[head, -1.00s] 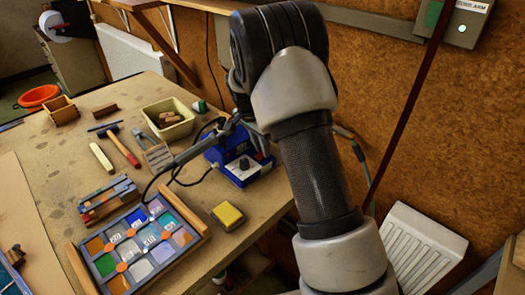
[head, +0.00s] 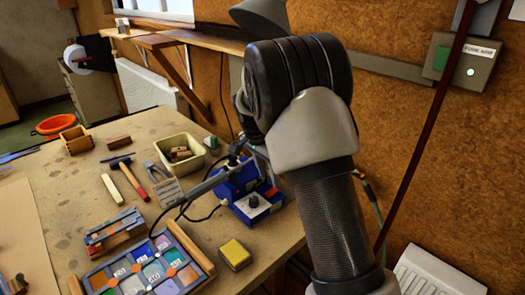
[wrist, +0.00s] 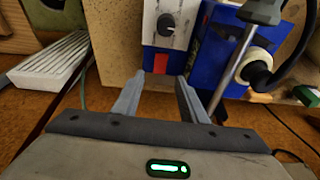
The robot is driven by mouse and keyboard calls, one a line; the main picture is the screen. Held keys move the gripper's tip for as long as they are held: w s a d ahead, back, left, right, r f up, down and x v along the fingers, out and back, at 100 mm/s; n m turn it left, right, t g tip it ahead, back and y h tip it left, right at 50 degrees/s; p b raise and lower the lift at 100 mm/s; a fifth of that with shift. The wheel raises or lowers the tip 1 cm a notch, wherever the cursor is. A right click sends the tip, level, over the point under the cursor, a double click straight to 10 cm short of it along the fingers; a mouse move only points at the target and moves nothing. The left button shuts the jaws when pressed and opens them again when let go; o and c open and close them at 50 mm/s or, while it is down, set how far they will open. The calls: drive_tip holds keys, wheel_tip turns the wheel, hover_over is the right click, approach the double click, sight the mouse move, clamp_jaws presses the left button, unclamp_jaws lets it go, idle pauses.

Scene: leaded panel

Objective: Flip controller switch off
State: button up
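The controller (head: 252,205) is a blue box with a pale front panel and a dark knob, standing near the table's right edge in the head view. In the wrist view its pale panel (wrist: 166,12) and knob (wrist: 167,26) are near the top centre. A red switch (wrist: 161,63) sits on the panel between blue areas; whether it is on or off cannot be told. My gripper (wrist: 158,82) is open and empty, its two fingers pointing towards the switch, with no clear contact visible. In the head view my arm hides most of the gripper.
A soldering iron with its cable lies beside the controller. A yellow sponge (head: 235,254), a cream bin (head: 181,152) and a glass panel (head: 150,272) are on the table. A radiator (head: 432,272) and a fuse box (head: 463,62) are at the right.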

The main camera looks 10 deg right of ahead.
drive_tip(key=v, duration=1.2)
drive_tip(key=s+d+r+n+t+y+p, duration=0.1)
drive_tip(key=s+d+r+n+p, duration=0.15)
drive_tip(key=s+r, duration=0.6)
drive_tip(key=s+r+n+t+y+p, duration=0.1)
drive_tip(key=s+n, duration=0.8)
drive_tip(key=s, duration=1.4)
drive_tip(key=shift+d+r+t+y+p, duration=0.35)
drive_tip(key=shift+t+p, duration=0.3)
drive_tip(key=shift+t, duration=0.35)
drive_tip(key=shift+d, duration=0.15)
